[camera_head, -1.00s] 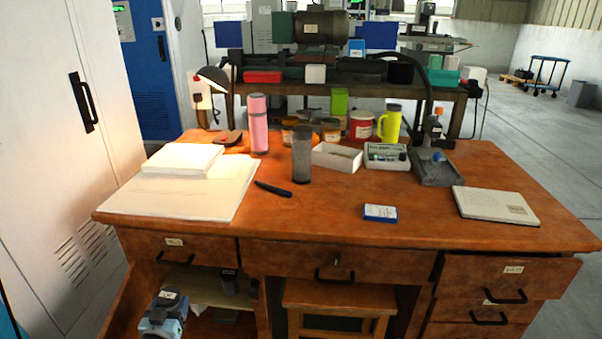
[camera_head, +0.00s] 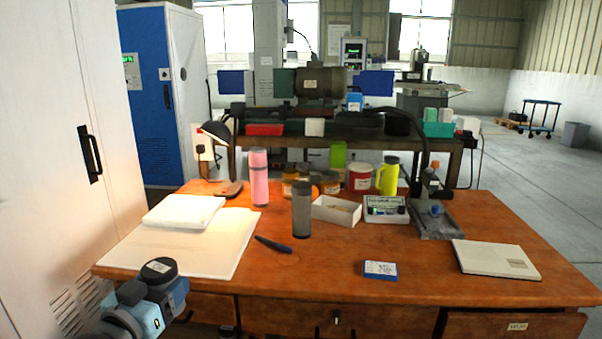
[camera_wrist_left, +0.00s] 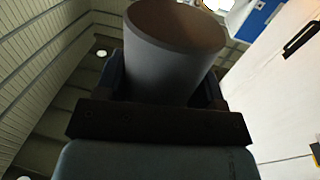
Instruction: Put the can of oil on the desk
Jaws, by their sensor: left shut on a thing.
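In the left wrist view my left gripper (camera_wrist_left: 163,88) is shut on a plain dark grey can (camera_wrist_left: 168,62). A brownish round end of this can faces up in the picture. No label shows on it, so I cannot confirm that it is the can of oil. In the head view my left arm shows at the lower left, by the front left corner of the desk (camera_head: 330,268). My right gripper is not in view.
White pads (camera_head: 185,212), a grey cylinder (camera_head: 301,212), a pink bottle (camera_head: 259,180), a white open box (camera_head: 336,211) and a blue-white packet (camera_head: 380,270) stand or lie on the desk. Its front middle and front right have bare room. A white cabinet (camera_head: 60,120) stands close at left.

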